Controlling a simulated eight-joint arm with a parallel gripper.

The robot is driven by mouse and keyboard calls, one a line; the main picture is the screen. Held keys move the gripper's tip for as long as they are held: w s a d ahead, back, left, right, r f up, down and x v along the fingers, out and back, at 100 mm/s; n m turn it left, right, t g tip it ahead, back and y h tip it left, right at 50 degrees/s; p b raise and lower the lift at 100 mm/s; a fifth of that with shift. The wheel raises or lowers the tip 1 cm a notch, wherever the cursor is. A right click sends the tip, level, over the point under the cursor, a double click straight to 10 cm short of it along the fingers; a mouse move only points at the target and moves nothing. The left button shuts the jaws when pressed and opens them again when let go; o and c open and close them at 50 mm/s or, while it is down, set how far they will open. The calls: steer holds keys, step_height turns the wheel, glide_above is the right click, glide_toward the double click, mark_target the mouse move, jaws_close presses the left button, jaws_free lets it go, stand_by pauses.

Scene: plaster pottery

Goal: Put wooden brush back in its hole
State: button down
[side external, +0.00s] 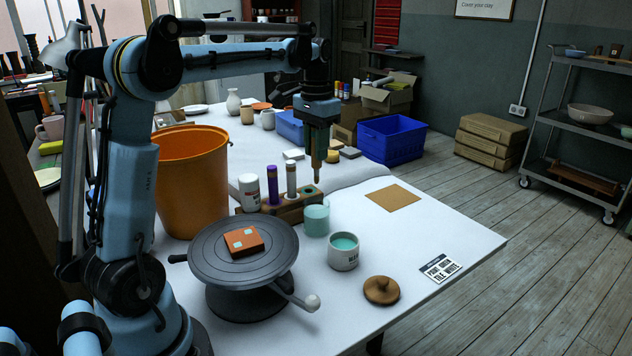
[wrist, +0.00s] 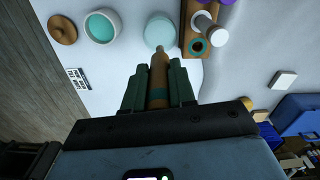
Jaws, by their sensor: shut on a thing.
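The wooden brush (side external: 317,172) is held upright in my gripper (side external: 318,152), its lower end pointing down. In the wrist view the brush (wrist: 158,92) lies between the two green fingers of my gripper (wrist: 159,70), shut on it. The wooden holder (side external: 294,212) stands on the table, with a purple-topped and a white-topped tool upright in it. In the wrist view the holder (wrist: 187,30) shows an empty hole with a teal ring (wrist: 198,46). The brush is above the table, near the holder's right end; the exact gap is unclear.
A teal glass (side external: 316,222) stands close beside the holder. A glaze can (side external: 343,254), a round wooden lid (side external: 381,291) and a printed card (side external: 439,268) are nearer the front. A pottery wheel (side external: 232,270) and an orange bucket (side external: 190,185) stand left.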

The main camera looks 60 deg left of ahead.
steer(key=w+a+f, duration=0.2)
steer(key=a+f, duration=0.3)
steer(key=a, duration=0.2)
steer(key=shift+w+a, duration=0.35)
steer(key=shift+a, duration=0.05)
stand_by(0.6)
steer(key=shift+f, duration=0.15)
steer(key=shift+f, duration=2.2)
steer(key=shift+f, duration=0.5)
steer(key=c, duration=0.8)
jaws_free()
steer(key=shift+c, duration=0.2)
